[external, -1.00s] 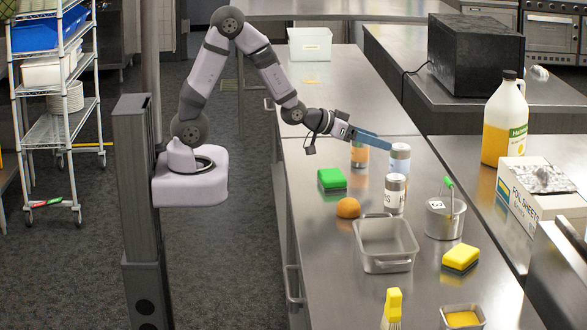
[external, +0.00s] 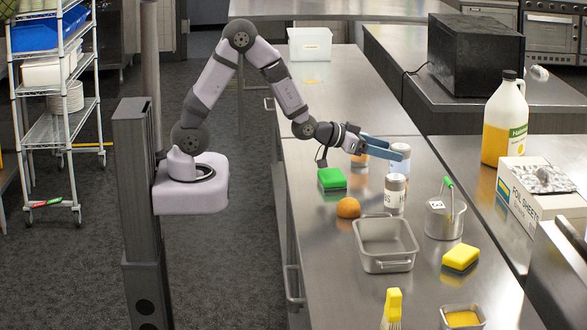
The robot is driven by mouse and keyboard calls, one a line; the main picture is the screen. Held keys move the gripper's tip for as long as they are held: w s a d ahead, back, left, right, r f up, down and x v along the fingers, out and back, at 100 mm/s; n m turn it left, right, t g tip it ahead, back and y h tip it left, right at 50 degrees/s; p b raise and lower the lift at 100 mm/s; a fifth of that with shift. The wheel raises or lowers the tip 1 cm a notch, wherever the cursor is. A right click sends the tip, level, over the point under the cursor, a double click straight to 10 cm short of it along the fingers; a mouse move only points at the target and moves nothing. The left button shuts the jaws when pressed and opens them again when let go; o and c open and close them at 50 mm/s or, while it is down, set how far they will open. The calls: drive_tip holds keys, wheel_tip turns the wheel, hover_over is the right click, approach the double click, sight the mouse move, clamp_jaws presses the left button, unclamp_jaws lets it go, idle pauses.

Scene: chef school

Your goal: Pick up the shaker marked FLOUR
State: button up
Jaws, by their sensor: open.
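Three shakers stand in a loose group on the steel counter. One has an orange band (external: 360,159) and is partly hidden behind my gripper. One has a blue band (external: 399,168) and stands to its right, its upper part overlapped by my fingers. A silver-topped one with a pale label (external: 395,193) stands nearer the camera; only a few of its letters show. I cannot read FLOUR on any of them. My gripper (external: 399,154) has blue fingers, spread open, pointing right at the blue-banded shaker's upper part. Whether that shaker is between the fingers is unclear.
A green sponge (external: 331,179), an orange (external: 348,208), a metal pan (external: 386,262) and a small pail (external: 444,221) with a green-tipped handle lie close by. A yellow sponge (external: 460,257) and a yellow brush (external: 392,306) are nearer the camera. The counter's far part is mostly clear.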

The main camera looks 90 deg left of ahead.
drive_tip(key=shift+p+x, duration=1.05)
drive_tip(key=shift+x, duration=1.5)
drive_tip(key=shift+c, duration=0.7)
drive_tip(key=c, duration=1.1)
drive_tip(key=shift+c, duration=0.2)
